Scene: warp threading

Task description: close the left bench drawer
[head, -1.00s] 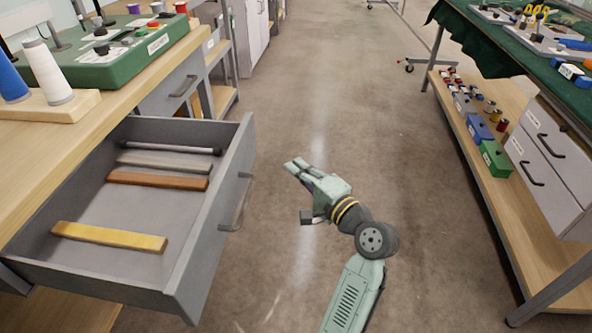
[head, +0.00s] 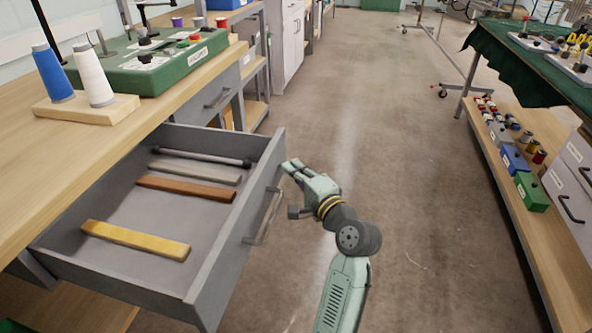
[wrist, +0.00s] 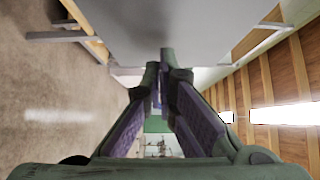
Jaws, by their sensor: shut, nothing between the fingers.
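The left bench drawer (head: 199,252) is pulled well out from under the wooden bench at the left. It is grey, with a bar handle (head: 263,217) on its front panel. Several bars lie inside: a yellow bar (head: 134,239), a brown bar (head: 186,188), a grey bar and a dark rod. My gripper (head: 291,167) is shut and empty, with its fingertips close to the far end of the drawer front, beyond the handle. In the wrist view the fingertips (wrist: 161,70) point at a grey surface; I cannot tell whether they touch it.
The bench top (head: 110,131) holds a green control box (head: 164,65) and blue and white thread cones (head: 92,78). A second, shut drawer (head: 213,97) sits farther along. A table with a shelf (head: 512,190) stands at the right; the aisle floor between is clear.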

